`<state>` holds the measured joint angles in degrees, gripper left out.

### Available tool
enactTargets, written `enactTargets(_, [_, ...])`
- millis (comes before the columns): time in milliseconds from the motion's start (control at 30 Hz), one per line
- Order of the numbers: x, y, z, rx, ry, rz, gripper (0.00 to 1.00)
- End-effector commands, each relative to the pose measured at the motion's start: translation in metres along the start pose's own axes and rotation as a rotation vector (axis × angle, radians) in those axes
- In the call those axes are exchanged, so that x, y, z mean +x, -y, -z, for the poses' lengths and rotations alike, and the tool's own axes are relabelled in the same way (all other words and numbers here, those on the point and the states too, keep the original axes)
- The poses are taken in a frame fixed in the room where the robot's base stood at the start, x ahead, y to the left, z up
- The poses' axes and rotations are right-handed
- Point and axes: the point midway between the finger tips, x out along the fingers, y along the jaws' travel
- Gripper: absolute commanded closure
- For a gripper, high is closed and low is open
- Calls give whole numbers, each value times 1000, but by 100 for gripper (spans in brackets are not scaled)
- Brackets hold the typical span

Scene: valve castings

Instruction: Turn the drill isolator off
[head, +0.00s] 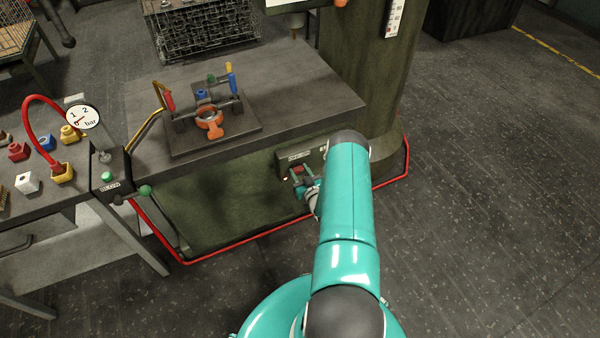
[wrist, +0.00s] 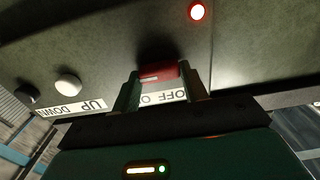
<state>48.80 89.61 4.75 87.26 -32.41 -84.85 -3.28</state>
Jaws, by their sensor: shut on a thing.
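The drill isolator is a grey-green box (head: 289,161) on the side of the drill's base, below the table edge. Its red handle (wrist: 158,72) shows in the wrist view, in front of a dark recess. A white label (wrist: 163,97) reading OFF and part of another word appears upside down by it, partly covered. My gripper (wrist: 162,82) is shut on the red handle, with one finger on either side. In the head view my gripper (head: 305,183) is at the box, partly hidden by my teal arm. The handle's exact setting is hard to tell.
A red lamp (wrist: 197,12) glows on the panel. A white knob (wrist: 68,87) and a dark knob sit by an UP/DOWN label (wrist: 72,108). A red rail (head: 235,244) runs low around the base. A fixture (head: 208,122) stands on the table. The floor at right is clear.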

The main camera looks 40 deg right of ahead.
Motion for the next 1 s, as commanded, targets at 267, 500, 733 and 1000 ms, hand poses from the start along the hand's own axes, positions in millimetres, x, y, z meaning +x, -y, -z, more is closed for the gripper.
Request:
enactTargets(267, [0,1,0,-119,2,3,79])
enactTargets(500, [0,3,-1,-312,2,4,79])
enactTargets(733, [0,4,-1,-531,2,4,79])
enactTargets(1000, [0,4,-2,-788,1,4,79])
